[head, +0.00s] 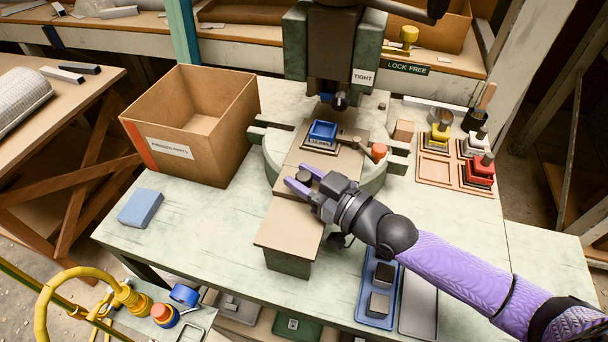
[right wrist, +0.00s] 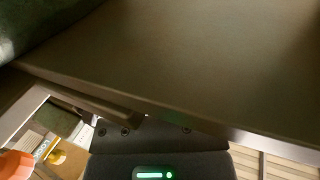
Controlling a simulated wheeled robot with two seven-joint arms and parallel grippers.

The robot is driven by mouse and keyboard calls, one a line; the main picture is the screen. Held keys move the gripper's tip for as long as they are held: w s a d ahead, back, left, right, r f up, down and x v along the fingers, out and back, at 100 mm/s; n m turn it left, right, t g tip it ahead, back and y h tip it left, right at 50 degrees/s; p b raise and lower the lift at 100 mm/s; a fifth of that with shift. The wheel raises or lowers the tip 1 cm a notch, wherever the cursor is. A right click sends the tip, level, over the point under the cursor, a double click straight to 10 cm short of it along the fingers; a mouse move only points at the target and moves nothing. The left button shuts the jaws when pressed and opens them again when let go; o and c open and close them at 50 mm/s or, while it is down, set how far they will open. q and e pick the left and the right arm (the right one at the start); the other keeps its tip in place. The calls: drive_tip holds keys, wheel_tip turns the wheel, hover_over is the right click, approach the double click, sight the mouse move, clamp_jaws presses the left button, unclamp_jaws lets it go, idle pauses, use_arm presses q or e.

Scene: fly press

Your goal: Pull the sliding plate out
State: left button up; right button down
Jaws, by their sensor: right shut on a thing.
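The sliding plate (head: 291,222) is a flat brown plate running from under the press head toward the table's front. A blue square die (head: 322,132) sits on the brown surface farther back, beneath the press ram (head: 340,99). My right gripper (head: 304,180) is shut on a dark round knob (head: 304,176) on the plate, with a purple finger on either side. In the right wrist view a broad brown surface (right wrist: 190,60) fills most of the picture; the fingertips and knob are hidden there. My left gripper is not in view.
A cardboard box (head: 190,125) stands left of the press and a blue block (head: 140,207) lies nearby. Wooden trays with yellow, white and red-handled tools (head: 479,170) are at right. A blue tray (head: 377,296) with dark blocks lies at the front.

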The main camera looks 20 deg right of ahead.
drive_tip(key=s+a+p, duration=0.2)
drive_tip(key=s+p, duration=0.1)
drive_tip(key=s+a+p, duration=0.1)
drive_tip(key=s+p, duration=0.1)
drive_tip(key=shift+s+a+r, duration=0.1)
drive_tip(key=shift+a+r, duration=0.15)
drive_tip(key=shift+r, duration=0.15)
use_arm(q)
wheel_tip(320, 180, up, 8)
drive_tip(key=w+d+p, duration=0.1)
drive_tip(key=p, duration=0.1)
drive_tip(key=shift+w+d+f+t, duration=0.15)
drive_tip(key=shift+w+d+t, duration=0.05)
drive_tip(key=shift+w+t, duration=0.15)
use_arm(e)
drive_tip(key=s+a, duration=0.3)
drive_tip(key=s, duration=0.2)
drive_tip(key=shift+s+a+f, duration=0.2)
drive_tip(key=shift+a+f, duration=0.1)
drive_tip(key=shift+f, duration=0.15)
drive_tip(key=shift+c, duration=1.7)
unclamp_jaws()
use_arm(q)
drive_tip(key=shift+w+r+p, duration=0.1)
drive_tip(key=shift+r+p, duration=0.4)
drive_tip(key=shift+p, duration=0.2)
use_arm(e)
drive_tip(key=v, duration=1)
